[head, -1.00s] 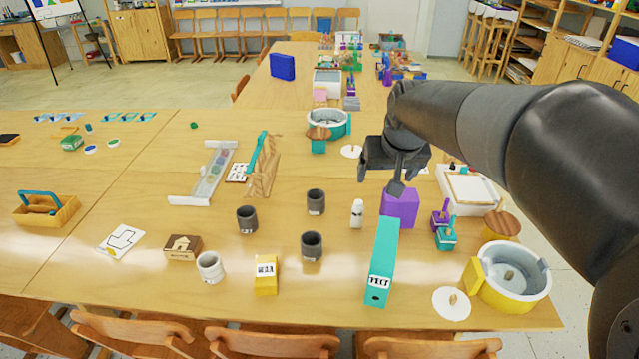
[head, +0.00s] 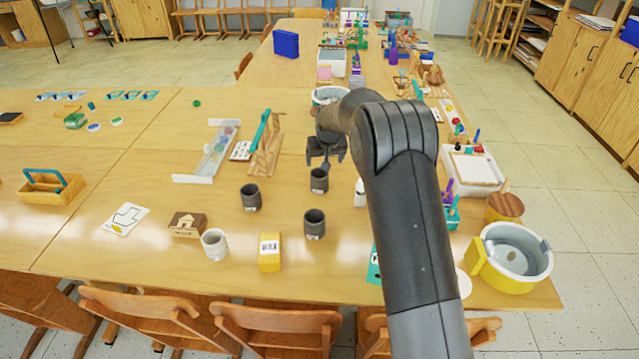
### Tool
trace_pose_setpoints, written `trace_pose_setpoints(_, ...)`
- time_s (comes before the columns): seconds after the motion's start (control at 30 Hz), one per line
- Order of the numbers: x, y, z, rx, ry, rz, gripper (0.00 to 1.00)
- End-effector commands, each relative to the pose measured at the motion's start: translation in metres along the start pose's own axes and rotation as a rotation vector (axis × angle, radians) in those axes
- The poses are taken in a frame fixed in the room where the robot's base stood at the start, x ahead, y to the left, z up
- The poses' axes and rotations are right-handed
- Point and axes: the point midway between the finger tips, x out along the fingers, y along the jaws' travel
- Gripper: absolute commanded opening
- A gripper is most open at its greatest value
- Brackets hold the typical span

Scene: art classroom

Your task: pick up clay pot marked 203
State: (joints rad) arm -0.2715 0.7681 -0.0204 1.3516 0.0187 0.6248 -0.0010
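Three dark grey pots stand upright on the wooden table: one at the back (head: 319,181), one at the left (head: 251,198) and one at the front (head: 314,225). A pale grey pot (head: 215,245) stands further front left. Small labels show on some pots, but no number is legible, so I cannot tell which is marked 203. My gripper (head: 326,160) is above and close to the back dark pot, pointing down. Its fingers look spread and hold nothing that I can see. Whether it touches the pot's rim is unclear.
A yellow box (head: 269,252), a wooden house-marked block (head: 187,225) and a white bottle (head: 360,194) stand around the pots. A yellow-handled pot (head: 510,262) is at the right. My arm covers part of the teal box (head: 374,268). Chairs line the front edge.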

Motion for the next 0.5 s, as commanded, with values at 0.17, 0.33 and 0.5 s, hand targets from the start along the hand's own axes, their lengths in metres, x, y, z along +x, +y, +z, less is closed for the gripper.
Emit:
trace_pose_setpoints(0.17,0.033,-0.009,-0.002,-0.011,-0.005,-0.003,0.81)
trace_pose_setpoints(0.33,0.052,-0.011,-0.002,-0.013,-0.007,-0.004,0.81)
trace_pose_setpoints(0.5,0.077,-0.011,-0.002,-0.014,-0.005,-0.004,0.81)
